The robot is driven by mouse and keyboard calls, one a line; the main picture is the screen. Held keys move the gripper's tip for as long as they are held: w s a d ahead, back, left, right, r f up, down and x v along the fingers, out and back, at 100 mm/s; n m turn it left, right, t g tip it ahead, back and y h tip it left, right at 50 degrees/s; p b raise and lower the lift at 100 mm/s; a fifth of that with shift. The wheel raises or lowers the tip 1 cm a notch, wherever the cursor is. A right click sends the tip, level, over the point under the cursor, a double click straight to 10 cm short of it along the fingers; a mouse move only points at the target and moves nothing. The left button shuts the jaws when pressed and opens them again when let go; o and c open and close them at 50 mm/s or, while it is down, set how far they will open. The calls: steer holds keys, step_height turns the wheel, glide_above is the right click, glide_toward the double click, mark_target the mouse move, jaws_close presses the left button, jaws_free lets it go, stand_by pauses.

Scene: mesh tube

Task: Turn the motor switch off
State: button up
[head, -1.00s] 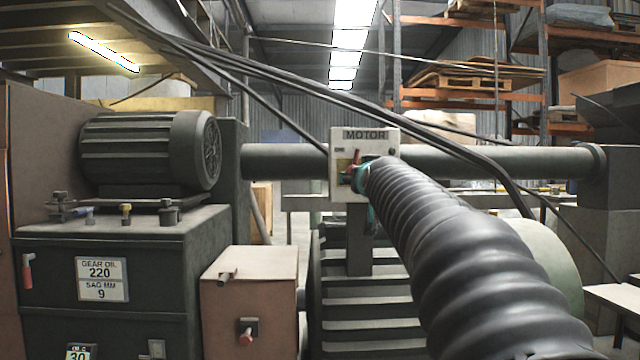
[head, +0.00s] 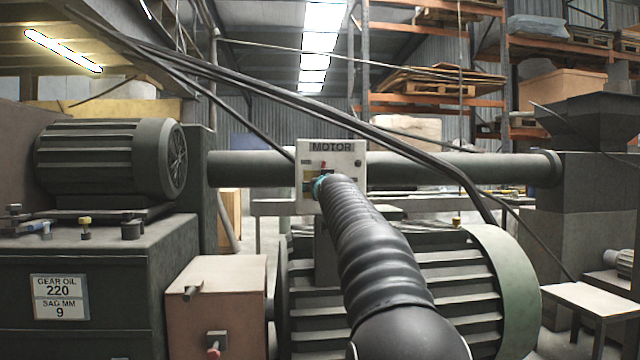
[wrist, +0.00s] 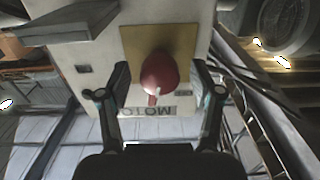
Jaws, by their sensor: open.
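The motor switch is a red knob on a brass plate, on a white box (head: 345,158) labelled MOTOR. In the wrist view the knob (wrist: 158,72) is near the middle, on its brass plate (wrist: 131,42). Its pointer, with a white mark, points towards the upside-down MOTOR label. My gripper (wrist: 161,79) is open, with one finger on each side of the knob. Gaps show between the fingers and the knob. In the head view my gripper (head: 319,186) is at the front of the box, and my arm hides part of the plate and switch.
A horizontal pipe (head: 455,166) runs behind the box. A large ribbed motor (head: 455,290) is below it. A brown box (head: 215,300) with a red-tipped lever stands lower left, beside a dark gear housing (head: 120,265). Black cables (head: 400,140) cross above and to the right.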

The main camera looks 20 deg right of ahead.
steer(key=shift+w+d, duration=0.2)
steer(key=shift+w, duration=0.4)
steer(key=c, duration=1.2)
steer(key=shift+o, duration=0.2)
steer(key=shift+f+n, duration=0.1)
steer(key=shift+n, duration=0.4)
steer(key=shift+n+b, duration=0.4)
steer(key=shift+n, duration=0.5)
steer(key=o, duration=1.2)
steer(key=shift+c, duration=0.2)
